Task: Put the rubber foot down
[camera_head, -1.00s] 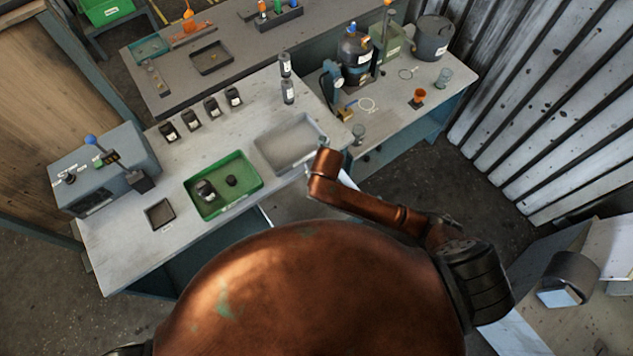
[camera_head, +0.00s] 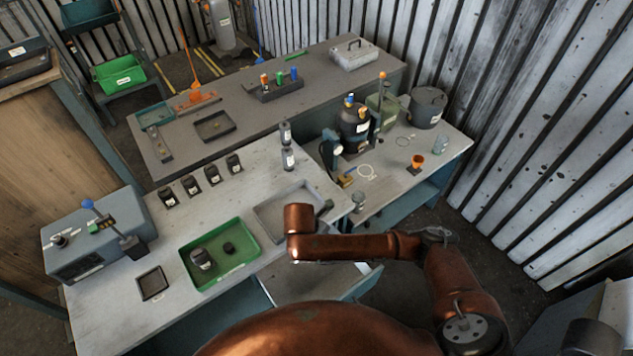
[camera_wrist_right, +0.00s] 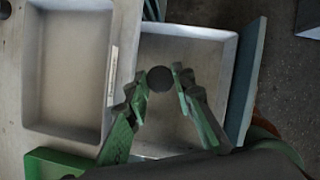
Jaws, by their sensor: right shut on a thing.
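In the right wrist view a dark round rubber foot (camera_wrist_right: 160,78) sits between the green fingertips of my right gripper (camera_wrist_right: 160,80), which is shut on it. The foot appears over the open drawer (camera_wrist_right: 195,50); I cannot tell its height above the drawer floor. The drawer (camera_head: 300,284) also shows in the head view, pulled out below the bench top. My copper-coloured right arm hides the gripper and the foot there. My left gripper is not in view.
A grey tray (camera_head: 262,210) lies on the bench beside the drawer. A green tray (camera_head: 250,262) holds a dark jar-like part (camera_head: 200,259) and a small black puck (camera_head: 228,248). A small dark tray (camera_head: 152,284) and a grey machine (camera_head: 75,255) stand further left.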

